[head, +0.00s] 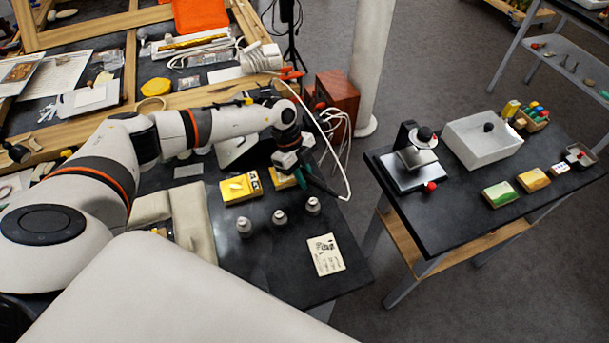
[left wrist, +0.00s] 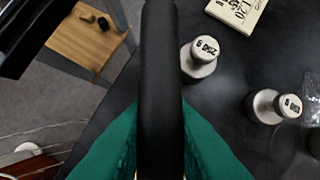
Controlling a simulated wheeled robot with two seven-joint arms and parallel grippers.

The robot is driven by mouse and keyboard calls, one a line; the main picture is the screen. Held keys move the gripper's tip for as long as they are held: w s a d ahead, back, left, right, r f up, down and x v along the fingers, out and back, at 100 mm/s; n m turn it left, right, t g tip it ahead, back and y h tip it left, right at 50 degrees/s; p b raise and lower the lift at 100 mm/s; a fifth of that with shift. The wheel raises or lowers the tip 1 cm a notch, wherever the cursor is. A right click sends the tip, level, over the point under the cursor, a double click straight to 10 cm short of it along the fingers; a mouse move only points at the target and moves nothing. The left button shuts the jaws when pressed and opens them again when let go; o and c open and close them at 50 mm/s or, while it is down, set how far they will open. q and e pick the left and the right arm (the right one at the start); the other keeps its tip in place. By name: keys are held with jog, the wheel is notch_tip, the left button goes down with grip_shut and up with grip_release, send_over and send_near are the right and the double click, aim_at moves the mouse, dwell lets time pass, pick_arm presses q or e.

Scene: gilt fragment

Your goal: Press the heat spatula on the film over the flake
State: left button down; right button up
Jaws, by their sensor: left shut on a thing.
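My left gripper (head: 303,174) reaches over the near dark table and is shut on a thick black handle, seen between its green fingers. The handle (left wrist: 160,80) runs upright through the middle of the left wrist view; I take it to be the heat spatula's. Its working end is hidden. A white cord (head: 330,150) hangs down beside the gripper. Two yellow blocks lie below and left of the gripper, one (head: 240,188) with a pale piece on top, the other (head: 280,178) partly covered by the gripper. I cannot make out the film or flake. My right gripper is not in view.
Three grey weights (head: 280,217) stand in front of the blocks; two show in the left wrist view (left wrist: 200,60). A printed card (head: 326,254) lies near the table edge. A brown box (head: 338,97) stands behind. A second table (head: 440,215) is at right, across a gap.

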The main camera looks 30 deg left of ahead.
pick_arm(q)
jog(key=shift+r, duration=0.1)
jog(key=shift+r+p, duration=2.45)
jog(key=shift+p, duration=0.05)
